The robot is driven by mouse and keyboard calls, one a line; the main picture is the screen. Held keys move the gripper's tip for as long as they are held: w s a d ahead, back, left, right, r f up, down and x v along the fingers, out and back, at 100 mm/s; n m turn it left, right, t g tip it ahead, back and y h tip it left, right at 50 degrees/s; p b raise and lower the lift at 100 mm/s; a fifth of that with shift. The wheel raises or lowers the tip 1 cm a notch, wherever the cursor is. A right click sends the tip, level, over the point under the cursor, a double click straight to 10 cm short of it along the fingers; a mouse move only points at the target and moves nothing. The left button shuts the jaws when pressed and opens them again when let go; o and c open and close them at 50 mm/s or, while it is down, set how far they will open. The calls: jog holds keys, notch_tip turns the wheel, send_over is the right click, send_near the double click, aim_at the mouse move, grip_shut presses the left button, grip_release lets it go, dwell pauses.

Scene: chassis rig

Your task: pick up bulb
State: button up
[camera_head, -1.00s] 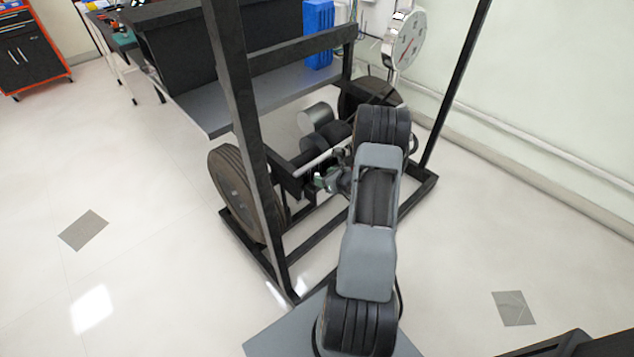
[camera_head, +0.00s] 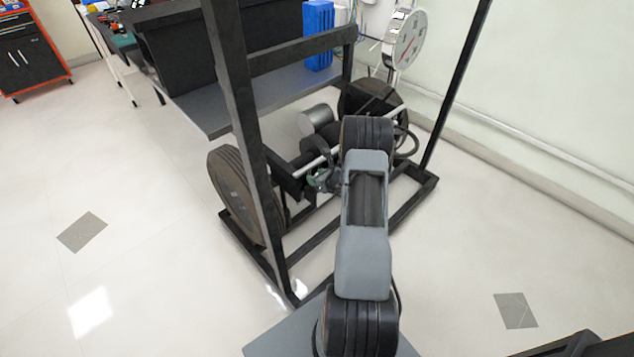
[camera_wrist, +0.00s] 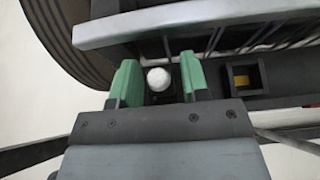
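The bulb (camera_wrist: 158,79) shows in the wrist view as a small white round thing in a dark recess. It lies between the two green fingers of my gripper (camera_wrist: 160,80), with a dark gap to each finger. The gripper is open. In the head view my gripper (camera_head: 320,181) is partly hidden behind my arm and sits low at the chassis axle, between the wheels. The bulb cannot be made out in the head view.
The black chassis frame (camera_head: 248,120) has a tall upright in front of the left wheel (camera_head: 232,190). A light bar (camera_wrist: 190,17) crosses just beyond the fingers in the wrist view, with a tire (camera_wrist: 58,40) at left. A grey shelf (camera_head: 210,115) is above. Open floor lies left.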

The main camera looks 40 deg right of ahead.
jog(key=c, duration=0.7)
